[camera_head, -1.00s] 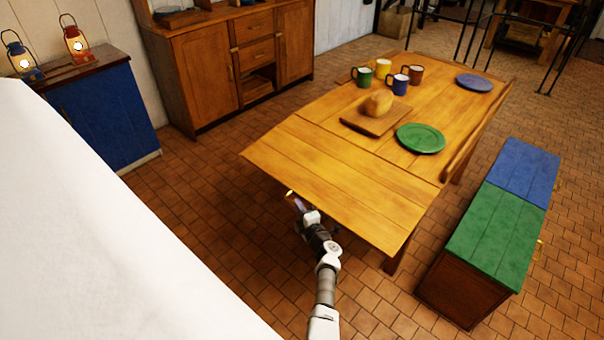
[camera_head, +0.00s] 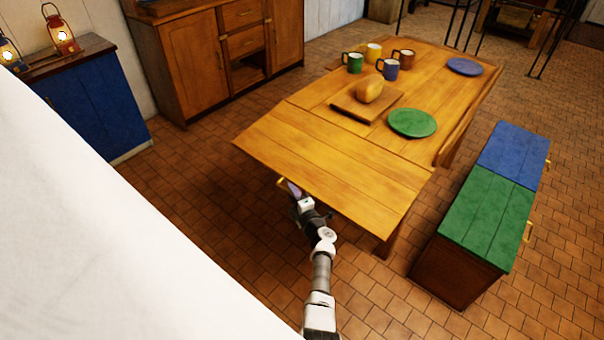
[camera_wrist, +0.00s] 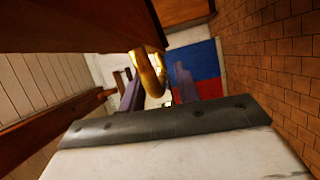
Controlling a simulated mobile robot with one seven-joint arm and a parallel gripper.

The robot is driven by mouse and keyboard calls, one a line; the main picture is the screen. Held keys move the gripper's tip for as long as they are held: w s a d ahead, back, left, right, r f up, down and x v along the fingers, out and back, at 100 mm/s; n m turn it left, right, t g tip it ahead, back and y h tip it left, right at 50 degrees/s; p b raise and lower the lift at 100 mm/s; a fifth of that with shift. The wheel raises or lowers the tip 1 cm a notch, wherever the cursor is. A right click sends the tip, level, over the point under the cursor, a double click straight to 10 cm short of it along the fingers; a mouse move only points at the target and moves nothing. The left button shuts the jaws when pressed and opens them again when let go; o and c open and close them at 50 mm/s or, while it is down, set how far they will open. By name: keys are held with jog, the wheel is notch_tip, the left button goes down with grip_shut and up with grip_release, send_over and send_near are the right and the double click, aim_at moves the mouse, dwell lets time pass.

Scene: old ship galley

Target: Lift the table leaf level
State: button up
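The table leaf (camera_head: 330,165) is the plank panel at the near end of the wooden table (camera_head: 440,85). It is raised close to level, but its outer edge seems to slope slightly down. A brass handle (camera_head: 283,183) sits at that outer edge. My gripper (camera_head: 293,188) is at the handle, just below the leaf edge. In the wrist view, the brass handle (camera_wrist: 150,75) lies between the two purple fingers of my gripper (camera_wrist: 158,92), which look shut on it, though contact is partly hidden. The leaf's dark underside (camera_wrist: 70,25) fills the upper left there.
Several mugs (camera_head: 391,70), a bread loaf on a board (camera_head: 348,104), a green plate (camera_head: 412,123) and a blue plate (camera_head: 465,66) stand on the fixed tabletop. A green and blue bench (camera_head: 485,215) is at the right. Tiled floor (camera_head: 190,210) is clear left of the leaf.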

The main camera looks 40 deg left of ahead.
jog(key=v, duration=1.3)
jog(key=shift+s+d, duration=0.1)
jog(key=shift+c, duration=0.2)
